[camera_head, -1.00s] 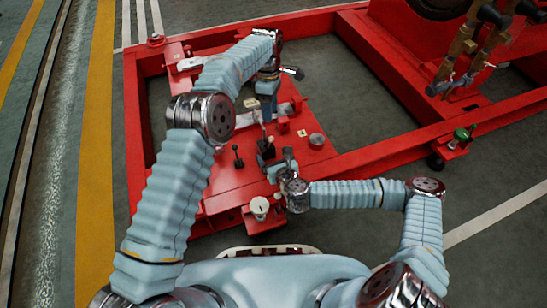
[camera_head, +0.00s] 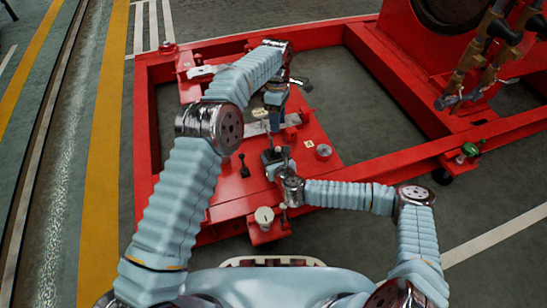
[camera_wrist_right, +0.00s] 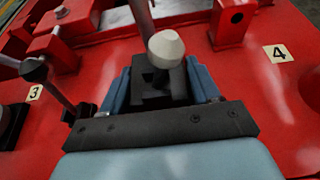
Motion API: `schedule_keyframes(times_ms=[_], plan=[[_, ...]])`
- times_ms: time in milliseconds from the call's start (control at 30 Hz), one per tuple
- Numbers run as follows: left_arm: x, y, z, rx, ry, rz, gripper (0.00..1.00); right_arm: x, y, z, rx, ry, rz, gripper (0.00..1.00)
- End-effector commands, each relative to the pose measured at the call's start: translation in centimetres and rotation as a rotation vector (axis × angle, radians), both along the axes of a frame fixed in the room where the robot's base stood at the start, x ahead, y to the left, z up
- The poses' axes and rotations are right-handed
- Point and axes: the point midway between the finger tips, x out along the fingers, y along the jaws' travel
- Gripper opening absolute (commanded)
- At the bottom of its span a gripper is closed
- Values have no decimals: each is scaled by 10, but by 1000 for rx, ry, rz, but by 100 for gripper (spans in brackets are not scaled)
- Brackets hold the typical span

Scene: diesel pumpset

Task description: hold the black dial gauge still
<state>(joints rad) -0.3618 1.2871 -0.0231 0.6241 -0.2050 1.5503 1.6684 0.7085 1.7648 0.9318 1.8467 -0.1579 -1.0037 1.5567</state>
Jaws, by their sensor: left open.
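I cannot surely pick out a black dial gauge. In the head view my right gripper (camera_head: 274,156) is low over the red plate. My left gripper (camera_head: 272,100) is open, farther back over the same plate, its fingertips partly hidden by its wrist.
The red plate (camera_head: 225,190) carries a black-knobbed lever (camera_head: 242,165), a round grey-topped fitting (camera_head: 323,151) and a pale round dial (camera_head: 264,215) at its front. Number labels 3 (camera_wrist_right: 34,92) and 4 (camera_wrist_right: 277,53) mark it. A red frame surrounds open floor at right.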

Motion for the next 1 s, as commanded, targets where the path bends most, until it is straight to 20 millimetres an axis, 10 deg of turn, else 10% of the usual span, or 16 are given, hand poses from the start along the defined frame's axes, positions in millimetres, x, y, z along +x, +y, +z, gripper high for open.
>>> schedule_keyframes(times_ms=[367,500,533,600,1000], plan=[[0,0,0,0,0,0,43,0,0,0,0,0,-1,2],[0,0,0,0,0,0,43,0,0,0,0,0,-1,0],[0,0,0,0,0,0,43,0,0,0,0,0,-1,64],[0,0,0,0,0,0,43,0,0,0,0,0,-1,75],[0,0,0,0,0,0,43,0,0,0,0,0,0,77]])
